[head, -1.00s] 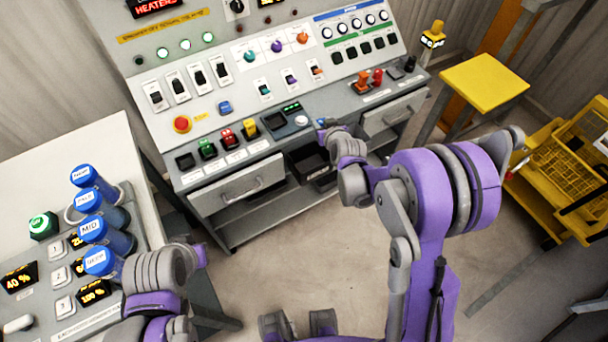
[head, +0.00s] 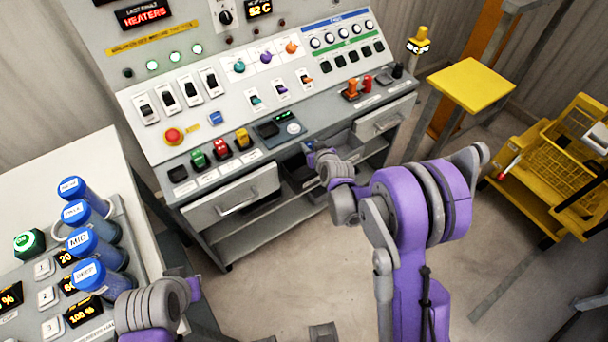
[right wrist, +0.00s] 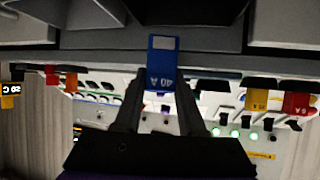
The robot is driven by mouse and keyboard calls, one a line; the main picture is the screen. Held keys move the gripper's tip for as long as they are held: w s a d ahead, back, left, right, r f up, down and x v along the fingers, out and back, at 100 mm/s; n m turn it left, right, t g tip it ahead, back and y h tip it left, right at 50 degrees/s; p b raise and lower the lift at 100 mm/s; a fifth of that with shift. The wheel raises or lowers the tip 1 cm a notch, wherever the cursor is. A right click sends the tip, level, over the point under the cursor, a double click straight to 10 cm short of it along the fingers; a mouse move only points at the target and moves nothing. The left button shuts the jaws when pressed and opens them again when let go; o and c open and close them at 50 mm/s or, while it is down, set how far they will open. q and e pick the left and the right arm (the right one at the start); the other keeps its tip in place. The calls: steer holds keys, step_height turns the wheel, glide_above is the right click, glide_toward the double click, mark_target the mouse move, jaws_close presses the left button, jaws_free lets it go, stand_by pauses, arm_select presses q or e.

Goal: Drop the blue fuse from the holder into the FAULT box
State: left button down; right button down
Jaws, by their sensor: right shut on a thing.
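My right gripper (head: 308,150) is just in front of the console's front edge, above the dark open bins (head: 300,172). It is shut on the blue fuse (right wrist: 162,62), which reads 40 A in the right wrist view, where the picture is upside down. In the head view the fuse is mostly hidden by the gripper. I cannot read which bin is the FAULT box. My left gripper (head: 192,288) is at lower left, its jaws unclear.
A grey drawer (head: 235,200) lies left of the bins, another (head: 386,119) to the right. The bench at left holds several blue-capped cylinders (head: 88,273). A yellow stool (head: 471,85) and yellow cart (head: 555,150) stand at right. Open floor lies in front.

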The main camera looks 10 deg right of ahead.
steer(key=shift+f, duration=0.25)
steer(key=shift+c, duration=2.1)
jaws_free()
steer(key=shift+r, duration=0.1)
steer(key=v, duration=1)
steer(key=shift+s, duration=0.4)
steer(key=shift+r, duration=0.15)
